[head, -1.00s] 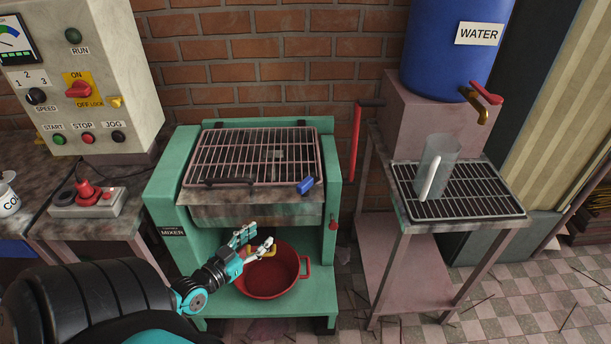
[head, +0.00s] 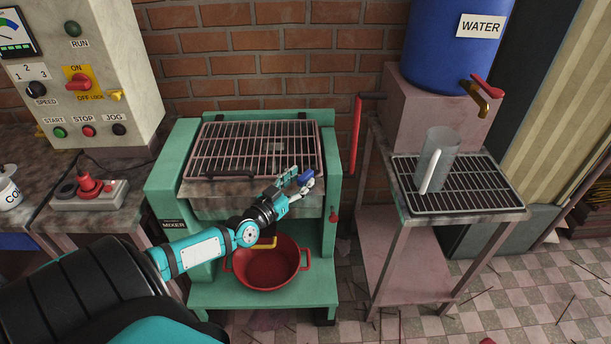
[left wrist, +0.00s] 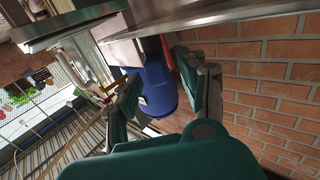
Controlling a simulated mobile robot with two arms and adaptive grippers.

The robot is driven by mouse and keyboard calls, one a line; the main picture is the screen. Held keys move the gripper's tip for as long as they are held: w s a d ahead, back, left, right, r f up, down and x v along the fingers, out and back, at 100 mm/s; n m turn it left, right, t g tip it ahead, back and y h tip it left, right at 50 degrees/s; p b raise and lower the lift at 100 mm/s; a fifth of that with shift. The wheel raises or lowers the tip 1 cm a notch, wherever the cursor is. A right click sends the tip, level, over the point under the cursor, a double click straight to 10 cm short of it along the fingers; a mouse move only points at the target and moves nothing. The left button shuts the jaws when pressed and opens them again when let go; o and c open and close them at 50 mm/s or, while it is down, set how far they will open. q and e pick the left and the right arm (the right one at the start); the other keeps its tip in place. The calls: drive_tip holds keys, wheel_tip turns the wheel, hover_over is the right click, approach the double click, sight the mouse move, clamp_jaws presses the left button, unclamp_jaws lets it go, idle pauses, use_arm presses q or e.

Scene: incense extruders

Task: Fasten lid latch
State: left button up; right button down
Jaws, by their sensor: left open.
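The green mixer (head: 160,190) has a slatted grate lid (head: 250,150) lying flat over its trough. A small blue latch (head: 306,176) sits at the lid's front right corner. My left gripper (head: 301,182) is open right at the latch, its fingers beside it and partly covering it. I cannot tell whether they touch it. In the left wrist view the two fingers (left wrist: 160,95) stand apart, and the latch cannot be made out between them. My right gripper is not in view.
A red bowl (head: 265,268) stands on the mixer's lower shelf, below my arm. A dark handle (head: 230,176) is on the lid's front edge. The blue water drum (head: 448,45) stands at right; it also shows in the left wrist view (left wrist: 158,88).

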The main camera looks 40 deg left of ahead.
sight(309, 177)
use_arm(q)
drive_tip(key=shift+w, duration=1.45)
drive_tip(key=shift+c, duration=0.2)
clamp_jaws()
